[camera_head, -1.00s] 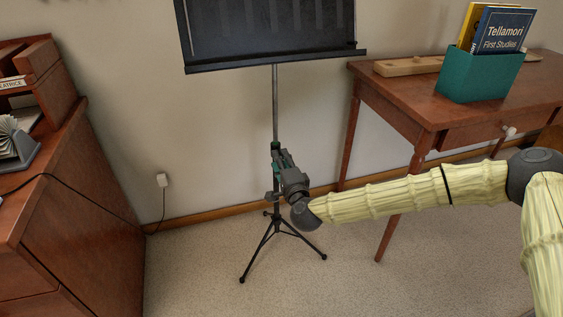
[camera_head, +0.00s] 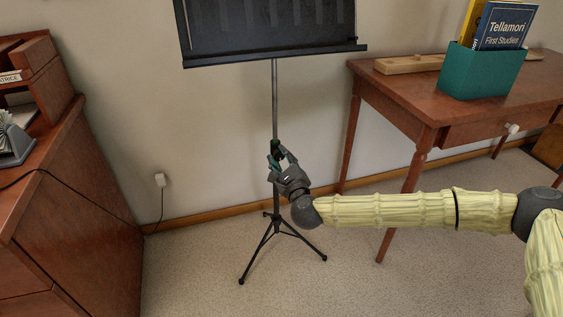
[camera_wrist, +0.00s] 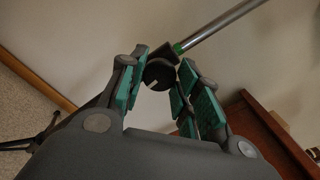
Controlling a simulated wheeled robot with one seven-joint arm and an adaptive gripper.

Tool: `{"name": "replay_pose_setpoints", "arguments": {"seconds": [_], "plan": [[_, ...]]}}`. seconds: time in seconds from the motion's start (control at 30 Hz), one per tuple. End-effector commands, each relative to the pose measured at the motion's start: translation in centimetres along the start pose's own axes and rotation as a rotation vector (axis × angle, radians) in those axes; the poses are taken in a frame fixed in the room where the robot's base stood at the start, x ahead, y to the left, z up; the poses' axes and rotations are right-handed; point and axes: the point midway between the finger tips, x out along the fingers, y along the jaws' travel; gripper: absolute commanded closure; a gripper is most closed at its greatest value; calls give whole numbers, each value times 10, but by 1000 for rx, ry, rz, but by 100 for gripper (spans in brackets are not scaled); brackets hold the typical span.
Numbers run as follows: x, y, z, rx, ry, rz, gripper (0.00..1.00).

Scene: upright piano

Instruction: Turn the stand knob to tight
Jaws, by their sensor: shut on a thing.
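The black music stand (camera_head: 275,95) stands upright on its tripod feet against the wall. Its stand knob (camera_wrist: 158,75) is a dark round piece with a pale mark, on the collar below the silver pole in the wrist view. My gripper (camera_wrist: 160,80) has its teal-padded fingers on either side of the knob, shut on it. In the head view my gripper (camera_head: 277,158) is at the stand's pole, about midway between the desk and the tripod feet. The knob is largely hidden by the fingers there.
A wooden table (camera_head: 437,111) with a teal book box (camera_head: 482,75) stands to the right. A wooden cabinet (camera_head: 80,220) is at the left. A wall plug (camera_head: 160,180) with a cord is behind. Carpet in front of the stand is clear.

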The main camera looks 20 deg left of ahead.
Motion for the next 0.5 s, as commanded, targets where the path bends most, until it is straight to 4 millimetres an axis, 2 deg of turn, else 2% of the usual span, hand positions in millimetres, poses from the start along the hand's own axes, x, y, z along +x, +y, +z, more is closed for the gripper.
{"name": "replay_pose_setpoints", "arguments": {"seconds": [0.2,0.5], "plan": [[0,-2,-3,105,3,-6,91],[1,-3,-2,166,2,-5,91]]}}
